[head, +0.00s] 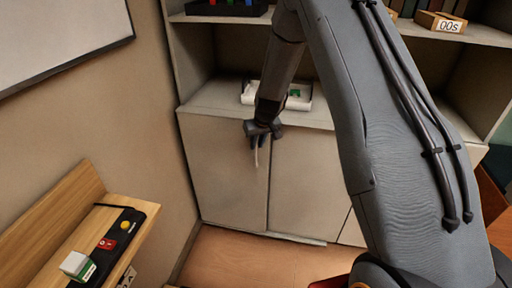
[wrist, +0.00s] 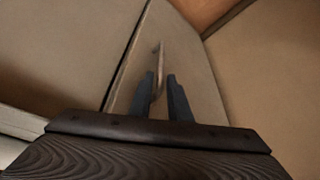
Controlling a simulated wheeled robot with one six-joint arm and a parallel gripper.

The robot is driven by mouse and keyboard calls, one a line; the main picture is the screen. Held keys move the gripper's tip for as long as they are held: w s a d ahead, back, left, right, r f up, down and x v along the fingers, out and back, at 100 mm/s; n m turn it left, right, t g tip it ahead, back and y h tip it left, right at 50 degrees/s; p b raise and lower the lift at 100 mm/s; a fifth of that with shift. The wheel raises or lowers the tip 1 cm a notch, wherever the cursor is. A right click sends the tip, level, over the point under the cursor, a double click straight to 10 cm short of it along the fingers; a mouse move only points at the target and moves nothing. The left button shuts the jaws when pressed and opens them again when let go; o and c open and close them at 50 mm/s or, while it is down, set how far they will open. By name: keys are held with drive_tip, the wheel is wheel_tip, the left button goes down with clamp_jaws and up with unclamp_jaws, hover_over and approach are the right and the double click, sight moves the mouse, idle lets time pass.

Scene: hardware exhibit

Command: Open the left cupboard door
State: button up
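The left cupboard door (head: 225,170) is a pale panel below the shelf and looks closed, flush with its neighbour. Its handle (head: 257,154) is a thin curved bar near the door's right edge, and it also shows in the wrist view (wrist: 158,62). My gripper (head: 263,133) is at the upper end of the handle, in front of the door. In the wrist view my gripper's two dark fingers (wrist: 167,94) stand apart, with the lower part of the handle by the left finger. I cannot tell whether they touch it.
Another door (head: 307,185) adjoins on the right. A white tray (head: 249,93) sits on the shelf above. A wall stands close on the left, with a wooden bench (head: 60,215) carrying a black strip (head: 112,240). Wooden floor (head: 250,260) is clear before the cupboard.

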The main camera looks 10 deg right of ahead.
drive_tip(key=shift+x, duration=1.65)
drive_tip(key=shift+c, duration=0.3)
clamp_jaws()
